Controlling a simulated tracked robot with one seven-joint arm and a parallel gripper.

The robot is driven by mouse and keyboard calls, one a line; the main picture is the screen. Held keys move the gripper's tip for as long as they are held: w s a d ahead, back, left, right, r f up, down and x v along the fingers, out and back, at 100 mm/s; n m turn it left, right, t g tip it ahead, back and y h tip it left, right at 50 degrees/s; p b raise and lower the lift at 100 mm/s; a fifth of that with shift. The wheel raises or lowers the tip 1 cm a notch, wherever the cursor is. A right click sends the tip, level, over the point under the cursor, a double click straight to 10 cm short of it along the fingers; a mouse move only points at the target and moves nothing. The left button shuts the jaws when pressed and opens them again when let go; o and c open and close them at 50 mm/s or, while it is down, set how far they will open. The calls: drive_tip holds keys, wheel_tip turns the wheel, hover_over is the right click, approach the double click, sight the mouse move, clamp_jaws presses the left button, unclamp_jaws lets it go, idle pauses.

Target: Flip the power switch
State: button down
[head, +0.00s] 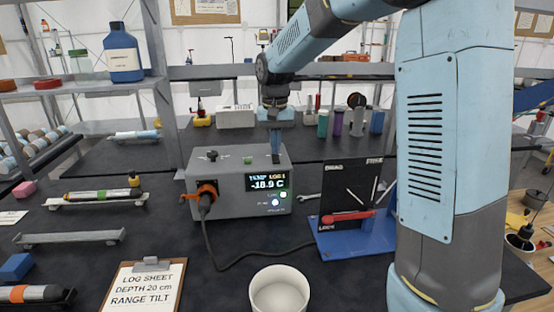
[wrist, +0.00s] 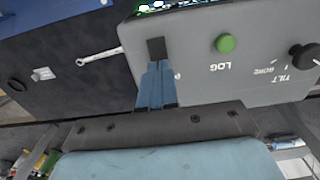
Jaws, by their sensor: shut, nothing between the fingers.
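The grey instrument box (head: 228,185) stands mid-table, its display lit with "TEMP LOG 1" and "-18.9 C". Small green and white lamps glow below the display. My gripper (head: 276,152) is shut and empty, pointing down at the right end of the box's top. In the wrist view my gripper (wrist: 156,72) ends at a small dark block (wrist: 156,48) on the box's edge; I cannot tell whether this is the power switch or a fingertip. The box top also carries a green LOG button (wrist: 225,43) and a black TILT/BORE knob (wrist: 304,56).
An orange plug (head: 204,190) with a black cable sits in the box's front left. A blue stand with a black panel (head: 348,190) is to the right. A white bowl (head: 278,291) and a clipboard (head: 146,289) are in front. A wrench (wrist: 99,56) lies beside the box.

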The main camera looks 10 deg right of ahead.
sight(275, 156)
drive_tip(key=shift+f, duration=0.55)
idle(0.4)
drive_tip(key=shift+r, duration=3.5)
drive_tip(key=shift+s+d, duration=0.1)
